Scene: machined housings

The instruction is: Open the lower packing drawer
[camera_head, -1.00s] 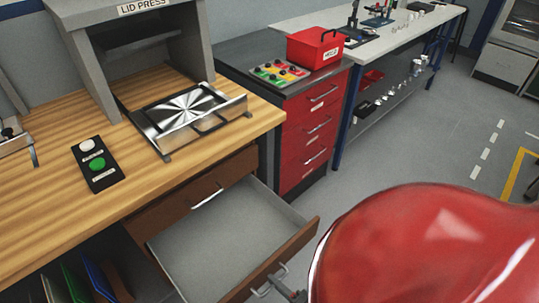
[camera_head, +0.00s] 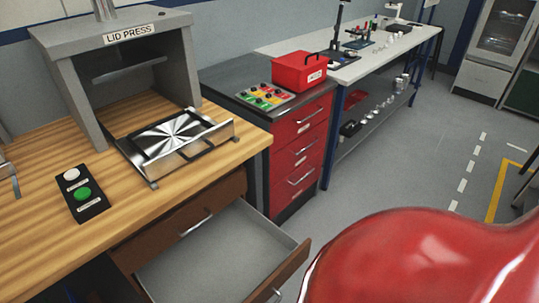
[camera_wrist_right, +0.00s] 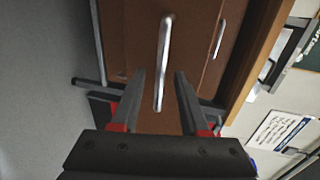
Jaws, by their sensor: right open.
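The lower packing drawer is pulled well out from under the wooden bench; its empty grey inside (camera_head: 215,255) and brown front (camera_head: 285,270) show in the head view. Its silver handle (camera_head: 270,293) is at the bottom edge there. In the right wrist view the drawer handle (camera_wrist_right: 163,65) is ahead, its near end lying between the fingers of my right gripper (camera_wrist_right: 160,75) in the picture. That gripper is open and holds nothing; whether the fingers reach around the handle is unclear. The upper drawer (camera_head: 180,225) is shut. My left gripper is not in view.
The bench top (camera_head: 45,225) carries a lid press (camera_head: 120,50), a metal fixture (camera_head: 170,140) and a button box (camera_head: 83,193). A red drawer cabinet (camera_head: 300,155) stands beyond the open drawer. Grey floor (camera_head: 375,180) is clear to the right.

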